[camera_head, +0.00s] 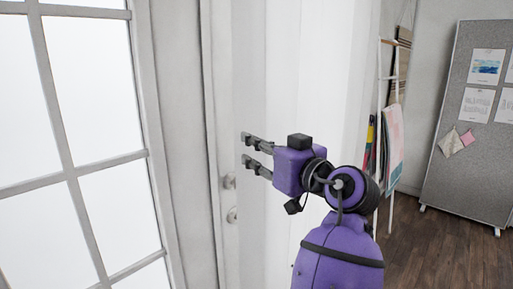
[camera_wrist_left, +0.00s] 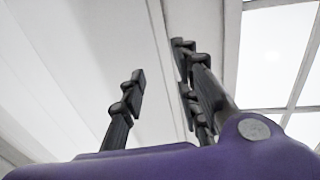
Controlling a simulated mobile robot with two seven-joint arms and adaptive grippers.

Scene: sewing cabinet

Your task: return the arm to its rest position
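My left gripper (camera_head: 252,155), on a purple arm, points left in front of a white door or cabinet panel (camera_head: 285,70). Its two dark fingers are apart with nothing between them. In the left wrist view the gripper (camera_wrist_left: 160,85) also shows spread, empty fingers against a pale surface. I cannot tell whether the fingertips touch the panel; they appear just in front of it. My right gripper is not in view.
Round metal knobs (camera_head: 231,214) sit on the white door edge, below and left of the fingers. A paned window (camera_head: 75,172) is at the left. A ladder rack with cloth (camera_head: 394,140) and a grey pinboard (camera_head: 460,110) stand at the right, with wooden floor (camera_head: 440,255) below.

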